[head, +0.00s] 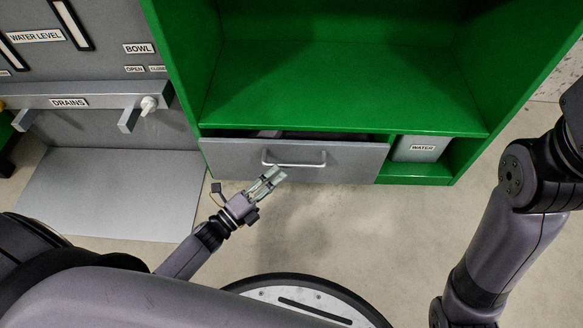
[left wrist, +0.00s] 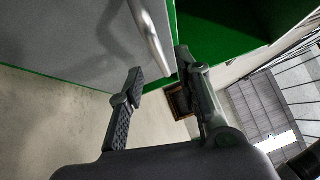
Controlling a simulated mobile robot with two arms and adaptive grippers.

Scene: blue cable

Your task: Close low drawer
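The low drawer (head: 294,158) has a grey front with a silver bar handle (head: 294,163) and sits at the bottom of the green cabinet. A dark gap shows along its top edge, so it is partly open. My left gripper (head: 272,178) is just in front of the drawer, below the left part of the handle. In the left wrist view, the drawer front (left wrist: 90,40) and its handle (left wrist: 150,35) lie beyond the fingers. The left fingers (left wrist: 157,75) are apart with nothing between them. My right gripper is not in view; only the right arm shows.
The green cabinet (head: 350,85) has an empty shelf above the drawer. A grey box labelled WATER (head: 420,150) stands in the compartment right of it. The floor (head: 330,220) before the drawer is clear.

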